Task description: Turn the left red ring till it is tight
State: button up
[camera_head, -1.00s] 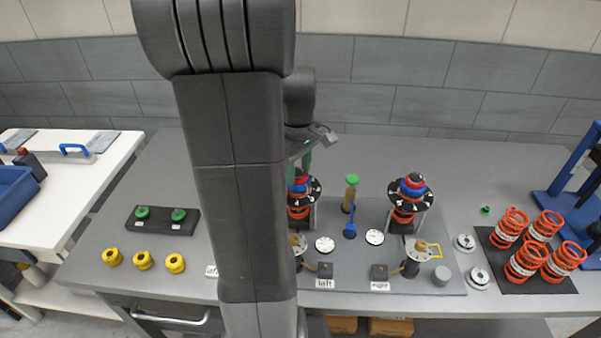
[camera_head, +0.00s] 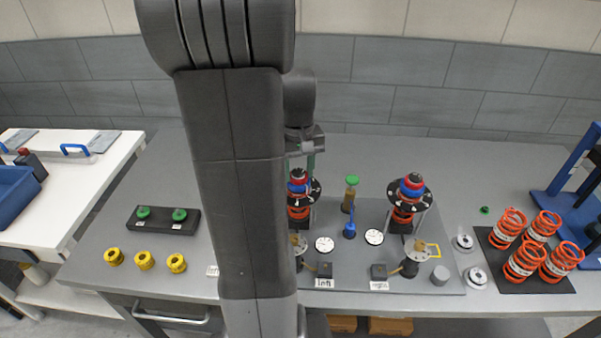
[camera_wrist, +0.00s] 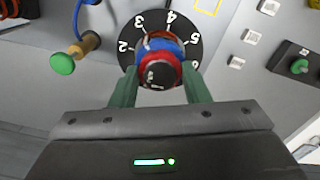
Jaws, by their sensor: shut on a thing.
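The left red ring (camera_wrist: 176,72) sits below a black knob top and above a blue ring (camera_wrist: 172,45), over a black dial plate (camera_wrist: 128,45) with white numbers. It also shows in the head view (camera_head: 299,173), on the left strut stand with its orange spring (camera_head: 298,213). My gripper (camera_wrist: 160,80) has its two green fingers on opposite sides of the red ring and is shut on it. My arm hides part of the left stand in the head view. How tight the ring is cannot be seen.
The right stand (camera_head: 410,200) has a like dial. A green-topped post (camera_head: 351,190), a blue tool (camera_head: 349,226) and two white gauges stand between. Yellow rings (camera_head: 144,260) lie at left, orange springs (camera_head: 527,255) at right. The back of the bench is clear.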

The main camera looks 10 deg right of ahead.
jog(key=m, duration=0.5)
jog(key=shift+m+p, duration=0.3)
jog(key=shift+m, duration=2.5)
jog(key=o, duration=0.7)
notch_tip(320, 180, up, 6)
jog(key=p, duration=0.4)
jog(key=shift+f+p, duration=0.2)
jog(key=shift+p, duration=0.15)
jog(key=shift+r+b, duration=0.4)
jog(key=shift+r, duration=0.35)
jog(key=shift+f, duration=0.15)
